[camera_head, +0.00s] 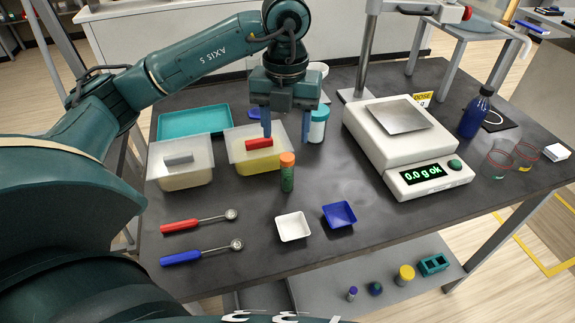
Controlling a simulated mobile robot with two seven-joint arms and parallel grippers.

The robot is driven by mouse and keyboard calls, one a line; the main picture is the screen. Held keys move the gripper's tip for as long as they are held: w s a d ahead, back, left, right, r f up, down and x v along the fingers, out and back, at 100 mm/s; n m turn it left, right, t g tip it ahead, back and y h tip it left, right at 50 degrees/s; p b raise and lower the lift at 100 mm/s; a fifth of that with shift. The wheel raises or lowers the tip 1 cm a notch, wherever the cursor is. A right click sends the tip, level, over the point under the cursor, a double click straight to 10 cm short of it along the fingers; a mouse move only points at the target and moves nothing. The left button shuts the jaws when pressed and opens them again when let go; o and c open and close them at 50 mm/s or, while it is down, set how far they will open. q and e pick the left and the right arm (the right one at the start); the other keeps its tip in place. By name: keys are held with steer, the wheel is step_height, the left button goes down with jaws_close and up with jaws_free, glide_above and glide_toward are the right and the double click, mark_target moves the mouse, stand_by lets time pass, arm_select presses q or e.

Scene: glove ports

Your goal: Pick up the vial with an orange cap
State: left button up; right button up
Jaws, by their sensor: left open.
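The vial with an orange cap (287,172) stands upright on the dark table, in front of the yellow-filled tub. Its body is dark green. My left gripper (286,137) points down behind and above the vial, with its two blue fingers apart and nothing between them that I can make out. The left finger overlaps the red-handled tub lid in the picture, and the right finger is beside the white jar. My right gripper is not in view.
Two tubs (181,178) stand left of the vial. A white scale (411,160) stands to the right. White and blue weighing dishes (292,227) and two scoops (200,221) lie in front.

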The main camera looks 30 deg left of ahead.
mark_target(286, 156)
arm_select(q)
step_height(286, 156, down, 6)
steer(key=shift+s+d, duration=0.1)
steer(key=shift+s, duration=0.05)
steer(key=shift+d+f+p, duration=0.15)
steer(key=shift+f+p, duration=0.75)
steer(key=shift+f, duration=2)
steer(key=shift+c, duration=0.3)
steer(key=c, duration=1)
